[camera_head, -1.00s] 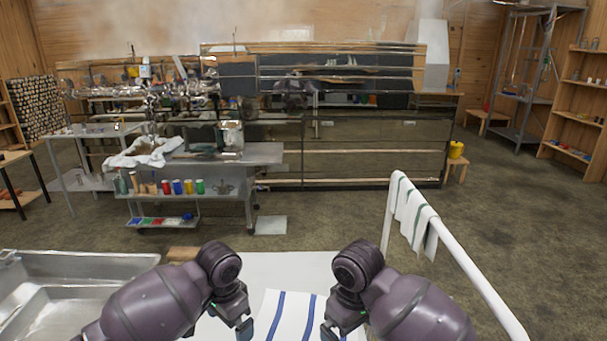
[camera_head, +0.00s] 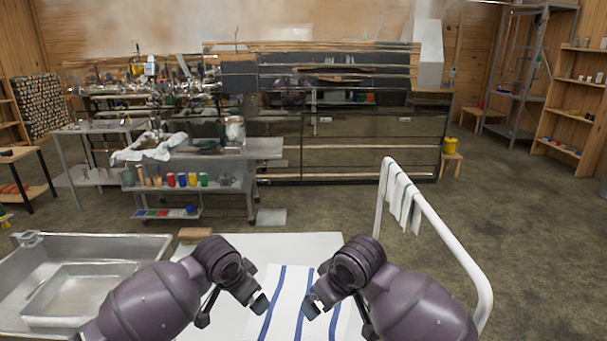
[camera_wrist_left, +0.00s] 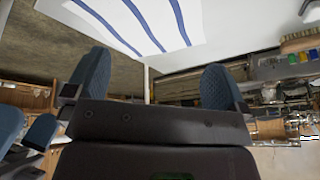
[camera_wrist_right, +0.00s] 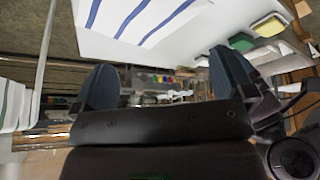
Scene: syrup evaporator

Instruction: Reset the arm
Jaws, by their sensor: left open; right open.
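My left gripper (camera_head: 257,306) hangs over the white table in the head view, its arm coming in from the left. In the left wrist view its two blue-padded fingers (camera_wrist_left: 150,90) stand wide apart with nothing between them. My right gripper (camera_head: 312,305) faces it from the right, over the same table, with a small gap between the two. In the right wrist view its fingers (camera_wrist_right: 160,88) are also apart and empty. A white cloth with blue stripes (camera_head: 290,285) lies flat on the table (camera_head: 325,245) below and between the grippers.
A steel sink (camera_head: 95,247) adjoins the table on the left. A wooden-backed brush or block (camera_head: 195,233) lies at the table's back edge. A white rail (camera_head: 440,225) with a striped towel (camera_head: 402,200) stands on the right. Beyond are a steel cart (camera_head: 265,148) and open floor.

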